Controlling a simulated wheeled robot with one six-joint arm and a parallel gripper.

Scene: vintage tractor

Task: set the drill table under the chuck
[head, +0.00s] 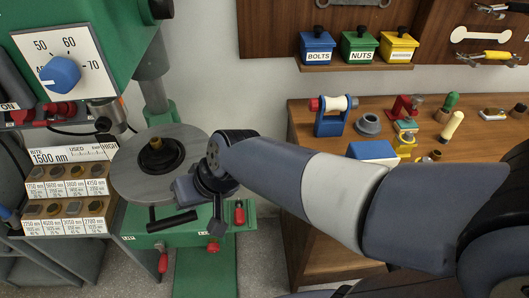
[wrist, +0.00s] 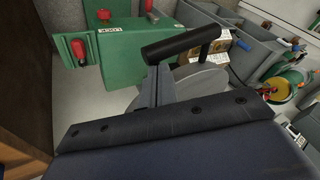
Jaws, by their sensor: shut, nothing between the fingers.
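The metal chuck (head: 107,114) hangs under the green drill head, left of the table's middle in the head view. A black handle (head: 172,222) shows below the table's front edge and also in the wrist view (wrist: 181,43). My gripper (head: 216,236) is at the table's right front edge, pointing down, shut and empty. In the wrist view its fingers (wrist: 154,90) are close to the handle; contact is unclear.
Red-handled levers (head: 239,213) are on the green bracket beside the gripper; a lock label (wrist: 110,29) shows in the wrist view. A labelled bit rack (head: 68,226) stands left. A wooden bench (head: 290,113) with several tools is right.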

